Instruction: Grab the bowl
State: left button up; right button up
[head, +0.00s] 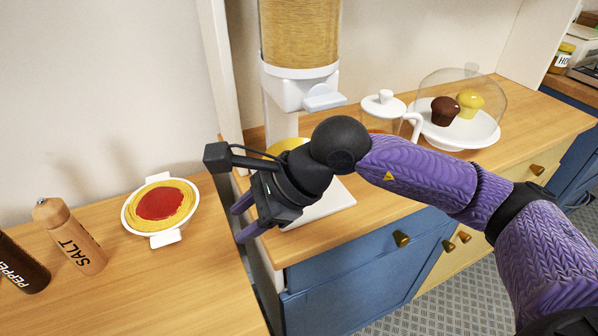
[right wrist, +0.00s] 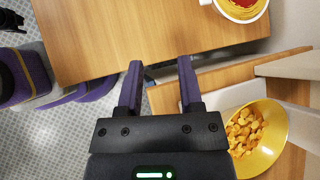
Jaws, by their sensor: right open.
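A yellow bowl (head: 287,145) stands under the cereal dispenser in the head view, mostly hidden behind my right arm and gripper. In the right wrist view the yellow bowl (right wrist: 270,150) shows at the lower right, holding orange-yellow cereal; part of it is cut off by the gripper body. My right gripper (head: 243,218) is open and empty, in front of and left of the bowl, near the gap between the two counters. Its two purple fingers (right wrist: 160,64) show apart in the right wrist view, with nothing between them. My left gripper is not in view.
The cereal dispenser (head: 300,78) stands behind my gripper. A white dish of pasta with red sauce (head: 160,206), a salt mill (head: 70,236) and a pepper mill (head: 20,265) are on the left counter. A glass jar (head: 384,112) and a domed cake plate (head: 455,135) stand right.

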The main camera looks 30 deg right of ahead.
jog(key=w+d+r+t+h, duration=0.1)
jog(key=w+d+h, duration=0.2)
jog(key=d+h, duration=0.9)
jog(key=w+d+f+y+b, duration=0.1)
jog(key=f, duration=0.1)
jog(key=w+d+f+y+b, duration=0.1)
jog(key=w+f, duration=0.1)
jog(key=f, duration=0.1)
jog(key=w+f+y+b, duration=0.1)
jog(key=f, duration=0.2)
jog(key=shift+w+d+b, duration=0.2)
jog(key=shift+d+b, duration=0.2)
jog(key=shift+r, duration=0.1)
grip_shut()
